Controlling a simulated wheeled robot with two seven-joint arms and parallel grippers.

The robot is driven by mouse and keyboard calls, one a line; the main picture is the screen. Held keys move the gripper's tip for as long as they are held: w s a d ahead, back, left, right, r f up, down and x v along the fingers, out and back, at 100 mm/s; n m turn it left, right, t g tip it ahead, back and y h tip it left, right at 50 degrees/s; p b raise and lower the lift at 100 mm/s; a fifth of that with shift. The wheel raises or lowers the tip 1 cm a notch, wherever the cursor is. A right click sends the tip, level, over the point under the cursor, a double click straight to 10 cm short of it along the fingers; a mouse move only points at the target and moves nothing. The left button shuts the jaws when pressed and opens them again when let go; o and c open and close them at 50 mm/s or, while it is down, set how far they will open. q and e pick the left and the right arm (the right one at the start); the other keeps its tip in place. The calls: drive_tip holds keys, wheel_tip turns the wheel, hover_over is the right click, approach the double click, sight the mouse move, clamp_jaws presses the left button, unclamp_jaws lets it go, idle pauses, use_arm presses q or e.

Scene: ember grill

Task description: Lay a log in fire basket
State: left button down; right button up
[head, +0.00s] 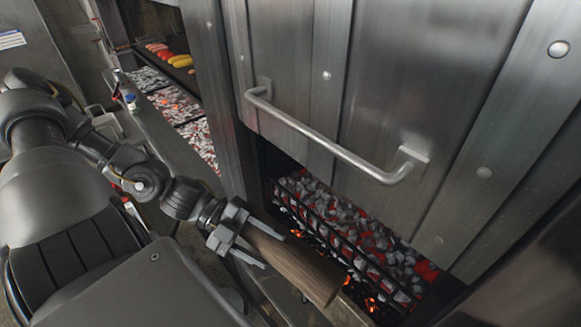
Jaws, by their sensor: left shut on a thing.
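A brown wooden log (292,264) is in my left gripper (250,240), which is shut around its near end. The log points to the lower right, its far end in front of the fire basket. The fire basket (345,240) is a dark barred rack full of grey and glowing red coals, in the opening below the raised metal door. The log's far end overlaps the basket's lower front edge in the picture; I cannot tell whether they touch. My right gripper is not in view.
The metal door (400,90) with its bar handle (330,145) hangs just above the opening. A steel post (215,90) bounds the opening on the left. Further left are coal beds (175,103) and a grill with vegetables (168,54). Loose embers (372,303) glow below the basket.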

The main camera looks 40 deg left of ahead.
sight(287, 232)
use_arm(q)
drive_tip(key=shift+r, duration=0.1)
drive_tip(key=shift+s+r, duration=0.15)
drive_tip(key=shift+s, duration=0.3)
drive_tip(key=w+b, duration=0.1)
drive_tip(key=w, duration=0.1)
drive_tip(key=w+b, duration=0.1)
drive_tip(key=w, duration=0.1)
drive_tip(key=w+d+b, duration=0.1)
drive_tip(key=w, duration=0.1)
drive_tip(key=shift+w+f, duration=0.2)
drive_tip(key=shift+f, duration=0.15)
drive_tip(key=w, duration=0.4)
drive_tip(key=w+d, duration=0.1)
drive_tip(key=w, duration=0.8)
drive_tip(key=shift+w+d+f, duration=0.15)
drive_tip(key=shift+w+d, duration=0.1)
drive_tip(key=shift+d, duration=0.1)
drive_tip(key=w+f+b, duration=0.3)
drive_tip(key=f+b, duration=0.1)
drive_tip(key=shift+w+d+f, duration=0.1)
drive_tip(key=shift+d, duration=0.15)
drive_tip(key=shift+w+d+f+b, duration=0.1)
drive_tip(key=shift+w+f+b, duration=0.45)
drive_tip(key=shift+f+b, duration=0.05)
